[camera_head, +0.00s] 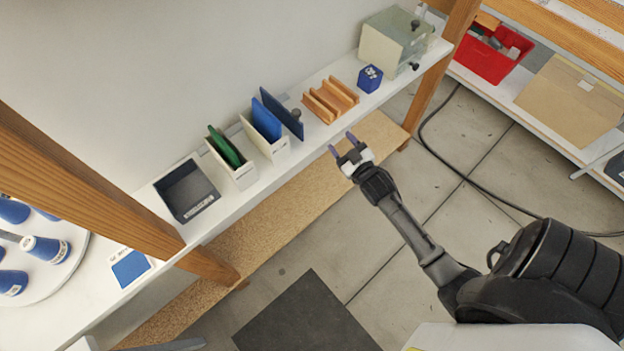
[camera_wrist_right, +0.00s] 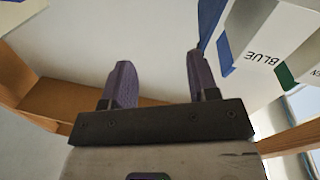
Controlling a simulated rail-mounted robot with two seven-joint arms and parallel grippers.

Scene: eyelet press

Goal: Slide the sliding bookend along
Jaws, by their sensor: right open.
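My left gripper is not in view.
A white holder (camera_head: 243,177) with a green piece and a grey bin (camera_head: 187,190) stand left. An orange slotted rack (camera_head: 330,99), a blue cube (camera_head: 370,78) and a pale green box (camera_head: 390,44) stand right. A wooden post (camera_head: 95,180) crosses the shelf. The wrist view shows a BLUE-labelled holder (camera_wrist_right: 268,40).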

